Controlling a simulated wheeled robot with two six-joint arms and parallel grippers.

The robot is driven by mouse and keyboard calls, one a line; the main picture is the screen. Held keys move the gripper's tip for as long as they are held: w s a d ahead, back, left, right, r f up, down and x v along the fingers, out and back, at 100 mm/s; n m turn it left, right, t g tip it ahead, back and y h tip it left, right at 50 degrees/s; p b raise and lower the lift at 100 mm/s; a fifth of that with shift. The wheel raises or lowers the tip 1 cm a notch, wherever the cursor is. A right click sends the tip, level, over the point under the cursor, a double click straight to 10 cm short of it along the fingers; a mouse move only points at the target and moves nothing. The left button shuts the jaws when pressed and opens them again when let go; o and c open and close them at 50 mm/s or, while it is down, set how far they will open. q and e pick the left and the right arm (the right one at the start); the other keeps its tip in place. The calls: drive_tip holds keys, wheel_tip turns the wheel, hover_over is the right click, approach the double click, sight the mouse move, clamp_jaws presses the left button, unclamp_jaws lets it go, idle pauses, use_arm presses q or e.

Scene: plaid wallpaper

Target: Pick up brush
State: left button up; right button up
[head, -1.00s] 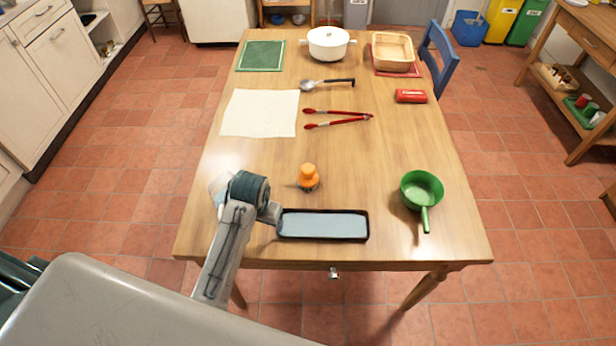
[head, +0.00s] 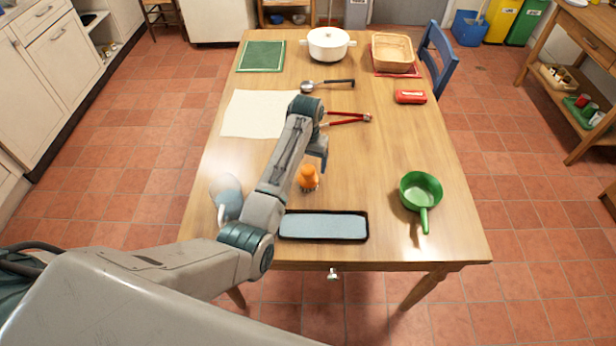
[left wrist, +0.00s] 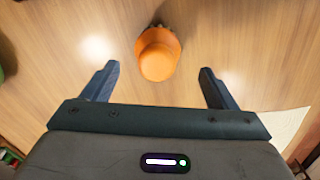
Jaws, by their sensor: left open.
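The brush (head: 308,180) has an orange knob handle and a dark base, and stands upright on the wooden table near its front half. In the left wrist view the orange handle (left wrist: 158,55) shows from above, between and just beyond the two fingers. My left gripper (head: 318,162) is open and empty, pointing down above and slightly behind the brush. In the left wrist view its fingers (left wrist: 158,70) stand wide apart, with a gap on each side of the handle. I see no contact. My right gripper is in neither view.
A black-rimmed tray (head: 323,238) lies in front of the brush. A pale bluish object (head: 228,190) stands left, partly behind my arm. Red tongs (head: 350,117) lie behind, partly covered by my arm. A green pan (head: 421,188) is at right. Table between brush and pan is clear.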

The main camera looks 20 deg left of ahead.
sight(308, 169)
use_arm(q)
wheel_tip(308, 169, down, 6)
drive_tip(key=shift+d+r+p, duration=0.15)
drive_tip(key=shift+r+p, duration=0.1)
drive_tip(key=shift+p, duration=0.65)
drive_tip(key=shift+f, duration=0.5)
drive_tip(key=c, duration=1.1)
drive_tip(key=shift+r, duration=0.15)
